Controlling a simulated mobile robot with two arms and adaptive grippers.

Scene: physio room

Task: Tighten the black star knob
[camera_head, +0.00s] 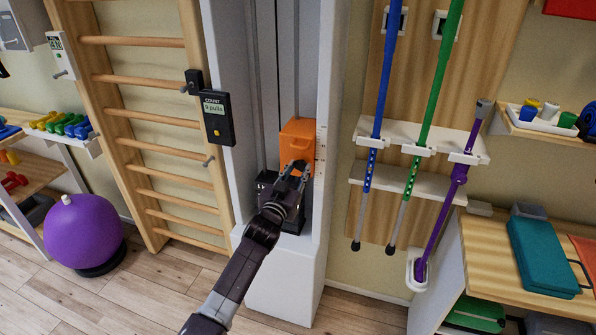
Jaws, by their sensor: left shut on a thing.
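An orange block (297,133) sits between the vertical rods of a tall white column (330,120), beside a printed scale. My left gripper (297,172) reaches up to the lower front of this block. Its fingers are shut on the black star knob (300,165), which is small and mostly hidden between them. The turn of the knob and any gap behind it cannot be made out. My right gripper is not in view.
Black weights (266,188) sit below the block in the column. A counter box (217,118) hangs on the left. Blue and green poles (431,75) and a purple crutch (452,190) stand in a rack at right. A purple ball (84,232) rests at far left.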

